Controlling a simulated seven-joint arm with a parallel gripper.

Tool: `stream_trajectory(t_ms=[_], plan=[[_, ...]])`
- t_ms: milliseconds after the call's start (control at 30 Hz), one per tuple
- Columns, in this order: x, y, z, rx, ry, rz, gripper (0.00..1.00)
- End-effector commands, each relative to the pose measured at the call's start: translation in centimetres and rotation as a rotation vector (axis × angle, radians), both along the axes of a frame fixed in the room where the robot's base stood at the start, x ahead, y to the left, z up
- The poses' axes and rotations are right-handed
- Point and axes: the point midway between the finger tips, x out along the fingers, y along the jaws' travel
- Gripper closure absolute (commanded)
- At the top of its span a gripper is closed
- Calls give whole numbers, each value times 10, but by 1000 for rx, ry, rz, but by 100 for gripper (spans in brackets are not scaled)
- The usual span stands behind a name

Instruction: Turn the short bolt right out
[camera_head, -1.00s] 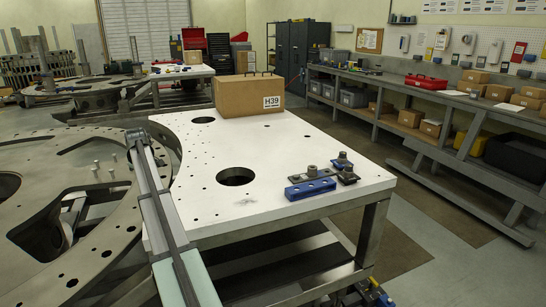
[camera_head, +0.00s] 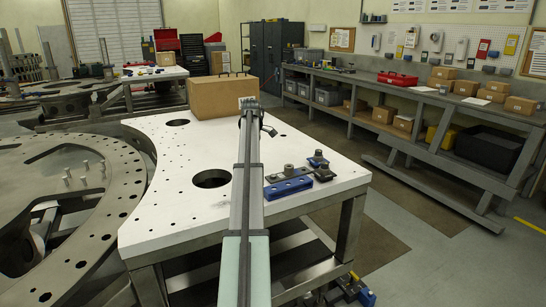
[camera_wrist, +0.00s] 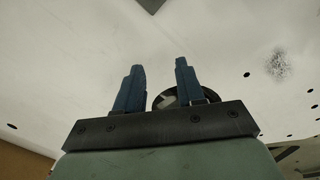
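Several short pale bolts stand upright on the grey turret ring at the left in the head view, one of them (camera_head: 67,175) near the front; I cannot tell which is the shortest. The grey turret plate (camera_head: 113,208) has a row of dark holes. My gripper is at the far end of my arm, over the white table (camera_head: 160,215) and well right of the bolts. In the wrist view my gripper (camera_wrist: 158,76) has two blue fingers spread apart with nothing between them. Behind them is a round hole (camera_wrist: 165,99) in the white top. No bolt shows there.
A cardboard box (camera_head: 212,96) stands at the table's back, partly behind my arm. A blue block (camera_head: 288,188) and several dark clamp pieces (camera_head: 318,160) lie at its right. A loaded grey workbench (camera_head: 400,92) runs along the right wall. The table's left part is clear.

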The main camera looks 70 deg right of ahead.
Motion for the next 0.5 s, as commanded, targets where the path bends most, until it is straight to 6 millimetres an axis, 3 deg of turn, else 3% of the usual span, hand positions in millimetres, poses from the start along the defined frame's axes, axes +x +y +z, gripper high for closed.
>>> stream_trajectory(t_ms=[33,200,333,500], plan=[[-22,-5,3,16,6,-10,62],[-67,-11,7,55,17,-20,62],[-79,-12,8,69,21,-22,62],[-81,-11,-3,72,22,-22,62]])
